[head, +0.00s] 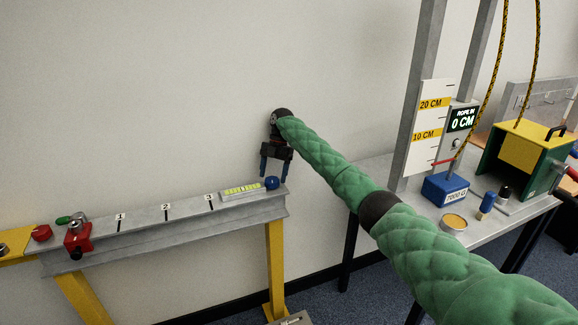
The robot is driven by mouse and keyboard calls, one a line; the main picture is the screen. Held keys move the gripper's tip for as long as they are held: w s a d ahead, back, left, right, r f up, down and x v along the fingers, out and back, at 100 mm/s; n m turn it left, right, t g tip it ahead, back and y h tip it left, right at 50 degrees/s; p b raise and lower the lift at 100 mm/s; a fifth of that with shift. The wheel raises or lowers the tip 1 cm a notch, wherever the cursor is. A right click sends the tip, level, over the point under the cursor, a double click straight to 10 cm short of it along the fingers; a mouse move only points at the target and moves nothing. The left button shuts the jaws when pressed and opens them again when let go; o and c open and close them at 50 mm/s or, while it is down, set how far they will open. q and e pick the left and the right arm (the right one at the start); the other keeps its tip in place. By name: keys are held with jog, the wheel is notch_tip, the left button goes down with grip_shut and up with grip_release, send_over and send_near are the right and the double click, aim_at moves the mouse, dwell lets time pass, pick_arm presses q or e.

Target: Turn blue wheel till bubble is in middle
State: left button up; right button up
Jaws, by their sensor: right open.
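The blue wheel (272,183) is a small round knob at the right end of a grey steel beam (160,231). A yellow-green level vial (241,189) lies on the beam just left of the wheel. The bubble is too small to make out. I cannot tell whether the fingers touch the wheel. My left gripper is not in view.
A red clamp (77,238) with a green handle sits at the beam's left, near a red knob (41,233). Yellow legs (277,268) carry the beam. At right, a table (480,236) holds a blue weight (446,188), a tin (453,224) and a green-yellow winch (523,150).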

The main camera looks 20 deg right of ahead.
notch_tip(320, 180, up, 3)
jog(key=shift+f+b, duration=0.1)
jog(key=shift+b, duration=0.4)
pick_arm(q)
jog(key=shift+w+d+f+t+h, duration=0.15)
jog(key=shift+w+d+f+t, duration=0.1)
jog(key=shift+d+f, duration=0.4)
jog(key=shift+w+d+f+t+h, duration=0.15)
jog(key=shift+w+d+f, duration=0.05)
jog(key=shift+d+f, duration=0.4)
pick_arm(e)
jog(key=s+d+r, duration=0.7)
jog(key=s+d, duration=0.1)
jog(key=shift+s, duration=0.3)
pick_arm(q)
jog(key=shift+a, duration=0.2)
pick_arm(e)
jog(key=shift+r, duration=0.1)
